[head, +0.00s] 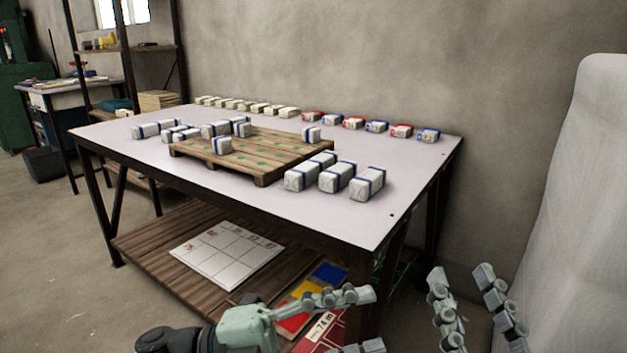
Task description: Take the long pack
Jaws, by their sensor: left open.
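Several white packs with blue bands are on the table (400,220), on and around a wooden pallet (270,155). Three long-looking ones lie side by side at the pallet's right front: a left pack (308,172), a middle pack (336,177) and a right pack (367,184). Another long-looking pack (153,129) lies left of the pallet. I cannot tell which one is the task's long pack. My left gripper (368,320) is open and empty, low in front of the table. My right gripper (461,275) is open and empty to its right, apart from all packs.
A row of cream packs (245,105) and a row of red and blue packs (376,126) line the table's back edge. Smaller banded packs, such as one at the pallet's front (221,145), stand on the pallet. The lower shelf holds a white board (228,254). The table's right front corner is clear.

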